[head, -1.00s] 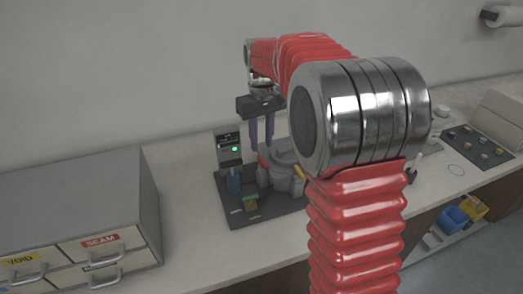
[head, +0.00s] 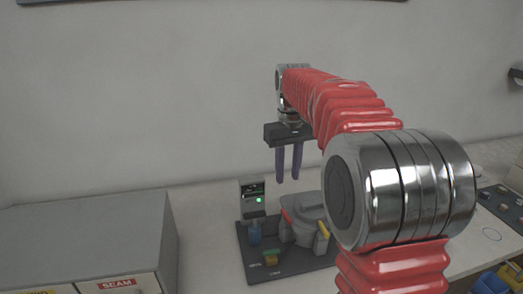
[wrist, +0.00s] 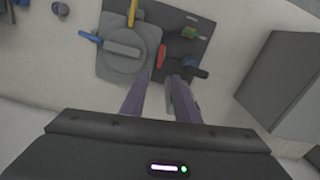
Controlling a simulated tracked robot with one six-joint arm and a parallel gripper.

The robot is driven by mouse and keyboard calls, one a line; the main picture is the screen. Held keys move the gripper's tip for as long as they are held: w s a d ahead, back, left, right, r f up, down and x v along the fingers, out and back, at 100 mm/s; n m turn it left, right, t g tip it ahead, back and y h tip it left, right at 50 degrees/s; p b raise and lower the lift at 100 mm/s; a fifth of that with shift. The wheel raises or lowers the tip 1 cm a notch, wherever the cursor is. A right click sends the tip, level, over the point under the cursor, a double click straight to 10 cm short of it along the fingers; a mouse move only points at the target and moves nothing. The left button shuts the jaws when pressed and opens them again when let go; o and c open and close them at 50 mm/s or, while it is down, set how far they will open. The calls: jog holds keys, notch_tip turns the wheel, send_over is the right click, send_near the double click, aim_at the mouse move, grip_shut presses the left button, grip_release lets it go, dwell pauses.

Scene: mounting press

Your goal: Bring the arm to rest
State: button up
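My gripper (head: 287,175) hangs from the raised arm with its two purple fingers pointing down. The fingers are apart with nothing between them, also in the wrist view (wrist: 160,82). Below them is the mounting press (head: 306,222), a round grey body on a dark base plate (head: 293,267). The press also shows in the wrist view (wrist: 122,66), past the fingertips. The fingers look clear of it. My arm's elbow hides part of the bench to the right.
A grey drawer cabinet (head: 85,235) is at left. A dark tray (head: 505,203) and blue bin (head: 489,283) are at right.

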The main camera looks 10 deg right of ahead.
jog(key=s+f+m, duration=0.1)
jog(key=s+f, duration=0.2)
jog(key=f, duration=0.2)
jog(key=s+a+t, duration=0.2)
jog(key=s+a, duration=0.1)
jog(key=s, duration=0.9)
jog(key=s+a+t, duration=0.3)
jog(key=s, duration=1)
jog(key=shift+a+r+m+t, duration=0.3)
jog(key=shift+a+r, duration=0.05)
jog(key=shift+a, duration=0.05)
jog(key=shift+s, duration=0.1)
jog(key=shift+d, duration=0.15)
